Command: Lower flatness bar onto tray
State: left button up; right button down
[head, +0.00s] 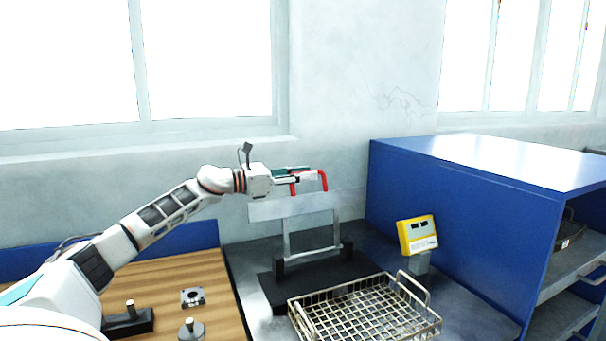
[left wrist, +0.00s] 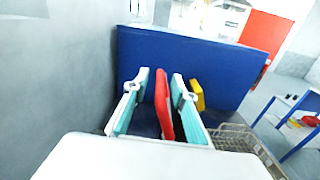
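The flatness bar (head: 272,210) is a long pale bar raised on a metal frame over a black base. A red handle (head: 323,181) stands on top of it. My left gripper (head: 302,174) is at the handle, with its fingers pointing right. In the left wrist view, the teal-padded fingers (left wrist: 158,108) stand apart on both sides of the red handle (left wrist: 162,103), with a visible gap on the left side. The wire mesh tray (head: 436,322) lies in front of the frame, lower than the bar. My right gripper is not in view.
A yellow readout box (head: 418,235) stands on a post right of the frame. A blue shelf unit (head: 440,225) closes off the right side. A wooden bench (head: 160,270) with small metal parts is at the left. The wall is close behind the bar.

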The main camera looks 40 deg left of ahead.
pick_arm(q)
grip_shut()
jog(key=s+d+m, duration=0.3)
jog(key=d, duration=0.3)
jog(key=s+d+f+m+b, duration=0.1)
jog(key=s+d+m, duration=0.2)
jog(key=d, duration=0.3)
jog(key=shift+s+d+m, duration=0.3)
jog(key=shift+d+m, duration=0.05)
jog(key=shift+m, duration=0.15)
grip_release()
jog(key=shift+f, duration=0.1)
notch_tip(320, 180, up, 10)
dwell(0.6)
